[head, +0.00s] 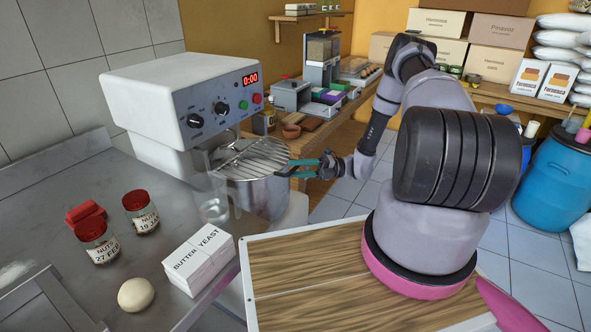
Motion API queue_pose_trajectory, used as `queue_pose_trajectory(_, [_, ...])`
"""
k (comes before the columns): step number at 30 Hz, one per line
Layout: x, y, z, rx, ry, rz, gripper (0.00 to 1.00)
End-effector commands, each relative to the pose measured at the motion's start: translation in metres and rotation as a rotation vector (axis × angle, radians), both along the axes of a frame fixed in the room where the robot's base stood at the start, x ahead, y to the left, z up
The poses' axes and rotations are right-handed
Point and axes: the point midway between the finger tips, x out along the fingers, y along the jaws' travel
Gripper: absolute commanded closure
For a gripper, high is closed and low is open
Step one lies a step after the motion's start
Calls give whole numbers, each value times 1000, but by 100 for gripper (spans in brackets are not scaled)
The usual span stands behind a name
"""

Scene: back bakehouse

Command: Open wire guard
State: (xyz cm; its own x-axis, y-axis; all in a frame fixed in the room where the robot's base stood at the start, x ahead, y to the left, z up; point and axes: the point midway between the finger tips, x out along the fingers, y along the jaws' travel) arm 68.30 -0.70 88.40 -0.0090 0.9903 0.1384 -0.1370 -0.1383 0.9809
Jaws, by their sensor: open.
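The wire guard (254,155) is a silver grille lying over the mouth of the mixer bowl (263,192), below the head of the white stand mixer (183,95). It looks closed over the bowl. My gripper (292,168) is at the right edge of the guard, with its teal fingers pointing left toward the bowl rim. The fingers are open, one above the other. I cannot tell whether they touch the guard. The far side of the guard is partly hidden by the mixer.
On the steel counter (160,190) are jars of nuts (141,212), a red object (84,212), butter and yeast boxes (199,258), a dough ball (136,295) and a clear glass (214,210). A wooden bench (345,130) with equipment stands behind. Blue barrels (553,178) stand right.

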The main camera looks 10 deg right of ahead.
Motion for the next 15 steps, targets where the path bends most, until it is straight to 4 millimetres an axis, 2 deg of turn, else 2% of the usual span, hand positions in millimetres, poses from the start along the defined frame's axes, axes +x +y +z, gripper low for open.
queue_pose_trajectory(9, [0,3,0,-1,-1,1,53])
queue_pose_trajectory(11, [0,3,0,-1,-1,1,76])
queue_pose_trajectory(12, [0,3,0,-1,-1,1,91])
queue_pose_trajectory(13, [0,3,0,-1,-1,1,100])
queue_pose_trajectory(15, [0,3,0,-1,-1,1,100])
